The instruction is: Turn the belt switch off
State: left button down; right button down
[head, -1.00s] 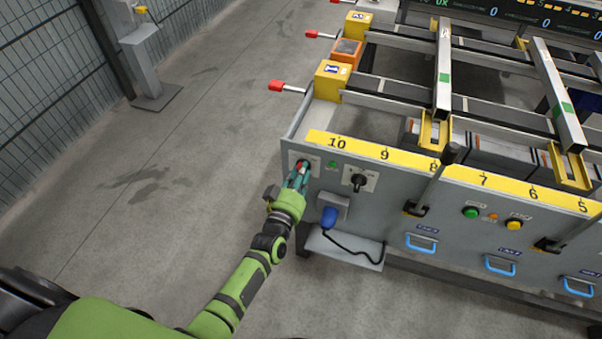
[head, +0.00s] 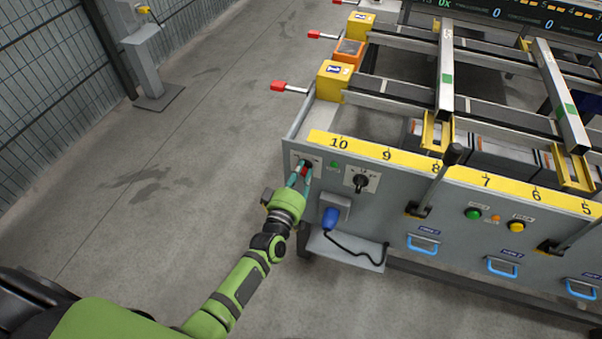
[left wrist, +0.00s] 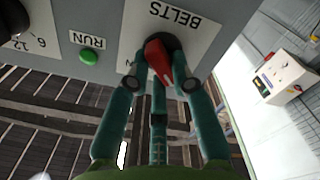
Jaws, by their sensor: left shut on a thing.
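The belt switch (head: 304,171) is a red knob on a white plate at the left end of the grey front panel. In the left wrist view the red knob (left wrist: 157,59) sits on a black round base under the upside-down word BELTS, and it lies tilted, not square to the plate. My left gripper (head: 299,177) is at the switch, its teal fingers shut around the red knob. In the left wrist view the gripper (left wrist: 160,80) has fingers on both sides of the knob. Part of the plate's lettering is hidden by the fingers. My right gripper is not in view.
A green RUN lamp (head: 335,165) and a black selector knob (head: 360,181) are to the right of the switch. A blue handset (head: 329,218) with a cord hangs below. Black levers (head: 433,182) stick out farther right. The floor (head: 180,220) left of the table is clear.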

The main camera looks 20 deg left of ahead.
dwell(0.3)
pick_arm(q)
jog(key=c, duration=1.1)
grip_release()
jog(key=shift+o, duration=0.2)
jog(key=s, duration=1.2)
jog(key=shift+a, duration=0.2)
